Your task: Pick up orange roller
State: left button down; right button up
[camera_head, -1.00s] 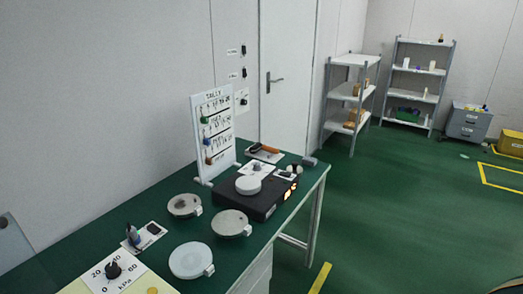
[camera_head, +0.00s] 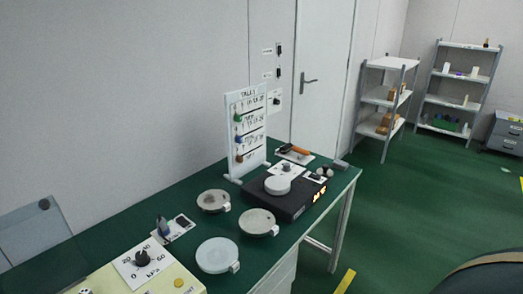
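The orange roller (camera_head: 295,149) lies on a small white pad near the far end of the green bench (camera_head: 150,223), beside the wall. It shows an orange part and a darker end, and it is small in the view. The tally board (camera_head: 246,134) stands upright to its left. A black box (camera_head: 290,206) with a white round disc (camera_head: 278,185) on top sits in front of it. Neither of my grippers is in view, and nothing is seen touching the roller.
Several round plates (camera_head: 218,256) with white tags lie on the bench. A dial panel (camera_head: 143,263) is at the near left. A grey panel (camera_head: 35,232) stands at the left edge. Shelves (camera_head: 388,97) stand at the back right. Green floor (camera_head: 410,205) right of the bench is open.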

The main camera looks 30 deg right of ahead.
aim_at(299, 150)
jog(key=l+u, duration=1.15)
jog(key=l, duration=0.3)
jog(key=k+l+u, duration=0.2)
jog(key=l, duration=0.25)
jog(key=k+l, duration=0.1)
jog(key=l, duration=0.3)
jog(key=k+l+u, duration=0.1)
jog(key=l, duration=0.35)
jog(key=k+l, duration=0.15)
jog(key=l, duration=0.25)
jog(key=k+l, duration=0.15)
jog(key=l, duration=0.25)
jog(key=k+l+u, duration=0.1)
jog(key=l, duration=0.35)
